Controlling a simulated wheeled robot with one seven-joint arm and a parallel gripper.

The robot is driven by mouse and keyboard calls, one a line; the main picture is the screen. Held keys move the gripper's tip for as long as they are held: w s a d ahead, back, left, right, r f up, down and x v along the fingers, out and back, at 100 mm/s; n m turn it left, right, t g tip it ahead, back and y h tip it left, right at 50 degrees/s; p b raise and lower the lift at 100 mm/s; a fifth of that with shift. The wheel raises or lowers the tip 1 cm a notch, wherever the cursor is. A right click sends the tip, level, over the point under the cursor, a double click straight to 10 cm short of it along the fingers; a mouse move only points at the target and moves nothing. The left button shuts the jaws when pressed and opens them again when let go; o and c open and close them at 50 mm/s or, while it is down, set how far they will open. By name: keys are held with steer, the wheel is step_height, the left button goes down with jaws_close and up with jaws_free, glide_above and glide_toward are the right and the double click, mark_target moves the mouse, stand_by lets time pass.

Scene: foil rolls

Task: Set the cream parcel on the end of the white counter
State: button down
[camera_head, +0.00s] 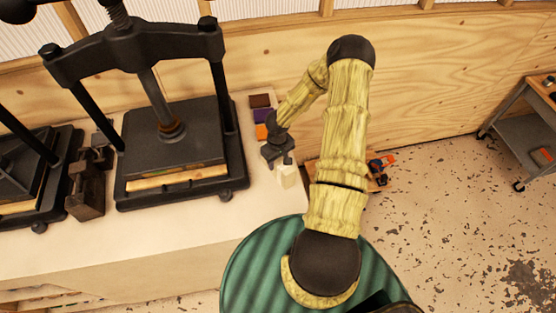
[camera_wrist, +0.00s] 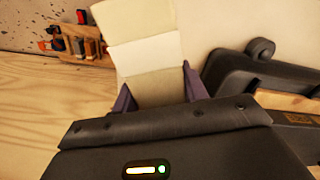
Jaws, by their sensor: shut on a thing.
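The cream parcel (camera_head: 288,177) is a small pale block below my gripper (camera_head: 284,162), near the right end of the white counter (camera_head: 255,200). In the wrist view the parcel (camera_wrist: 147,54) stretches away between the two purple fingers of my gripper (camera_wrist: 158,88), with a lighter band across its middle. The fingers are shut on its sides. I cannot tell whether its underside touches the counter. The pale counter top (camera_wrist: 212,25) shows beside it in the wrist view.
A black screw press (camera_head: 170,130) stands on the counter to the left, with another press (camera_head: 30,175) beyond it. Small coloured blocks (camera_head: 262,115) lie behind my gripper. A wooden tool rack (camera_wrist: 85,52) lies beyond the counter's end. A grey cart (camera_head: 525,130) stands far right.

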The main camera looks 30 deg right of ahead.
steer(key=shift+w+f+b, duration=0.1)
steer(key=shift+f+b, duration=2.7)
steer(key=shift+b, duration=0.9)
steer(key=shift+f, duration=0.55)
steer(key=c, duration=0.7)
jaws_free()
step_height(320, 180, up, 17)
steer(key=shift+r, duration=0.2)
